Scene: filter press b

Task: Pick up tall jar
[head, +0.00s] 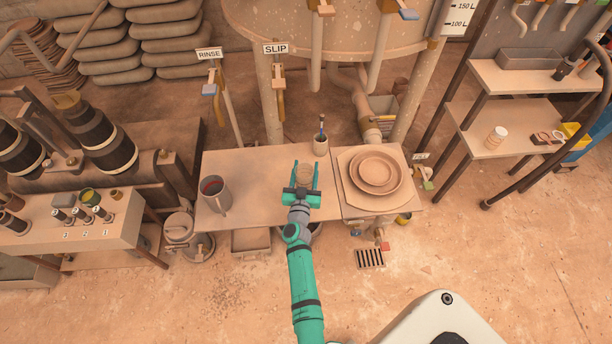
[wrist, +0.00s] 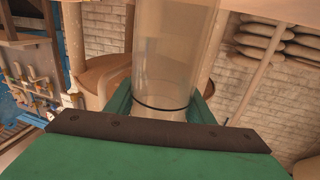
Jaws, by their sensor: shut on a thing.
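The tall jar (head: 305,174) is between the fingers of my gripper (head: 304,182) in the head view, over the middle of the wooden table. In the wrist view the jar (wrist: 172,70) is clear and cylindrical, with a dark ring near its lower visible part. The green fingers stand on either side of it and are shut on it. The jar's far end runs out of the top of the wrist view. I cannot tell whether it touches the tabletop.
A grey mug (head: 214,197) with dark red contents stands on the table (head: 255,165) to the left. A small pot (head: 320,146) holding a tool stands behind the jar. Stacked round dishes (head: 374,172) lie on a board at the right. The table between mug and gripper is clear.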

